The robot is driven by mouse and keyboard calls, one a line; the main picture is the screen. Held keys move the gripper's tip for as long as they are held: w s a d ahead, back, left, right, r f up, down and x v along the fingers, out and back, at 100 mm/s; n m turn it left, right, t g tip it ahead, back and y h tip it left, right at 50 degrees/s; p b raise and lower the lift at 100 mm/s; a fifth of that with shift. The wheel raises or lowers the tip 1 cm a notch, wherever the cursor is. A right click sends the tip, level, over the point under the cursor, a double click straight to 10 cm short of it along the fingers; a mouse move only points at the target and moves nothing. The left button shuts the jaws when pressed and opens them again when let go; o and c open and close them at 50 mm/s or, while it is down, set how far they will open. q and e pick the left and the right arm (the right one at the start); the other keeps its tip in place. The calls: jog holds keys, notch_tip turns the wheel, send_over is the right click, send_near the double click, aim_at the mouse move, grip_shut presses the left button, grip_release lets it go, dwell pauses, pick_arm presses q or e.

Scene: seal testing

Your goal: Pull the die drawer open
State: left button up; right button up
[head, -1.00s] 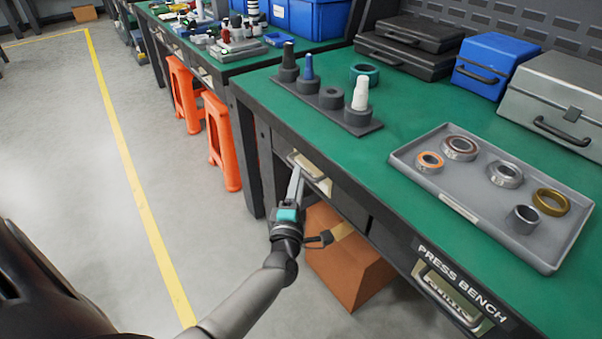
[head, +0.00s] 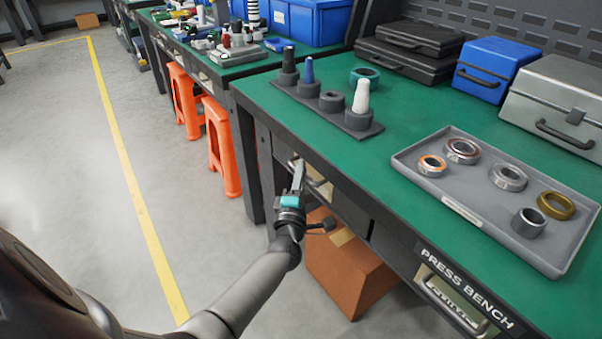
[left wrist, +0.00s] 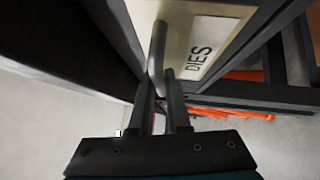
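The die drawer (left wrist: 215,30), with a cream front and a "DIES" label, fills the upper part of the left wrist view. In the head view its front (head: 324,188) is partly hidden by my gripper under the bench's left end. It looks flush or nearly so with the bench. Its bar handle (left wrist: 158,45) runs down between the fingers of my left gripper (left wrist: 160,90). The fingers are close together on the bar and look shut on it; the exact contact is hard to see. In the head view my left gripper (head: 298,170) is at the drawer front. My right gripper is not in view.
The press bench (head: 320,140) has a second drawer (head: 452,298) at the right. A cardboard box (head: 345,270) is on the floor below, close to my left wrist. A grey tray of rings (head: 480,205) and a die stand (head: 330,118) are on top. Orange stools (head: 222,150) stand at left.

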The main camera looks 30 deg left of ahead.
pick_arm(q)
grip_shut()
jog(key=shift+s, duration=0.15)
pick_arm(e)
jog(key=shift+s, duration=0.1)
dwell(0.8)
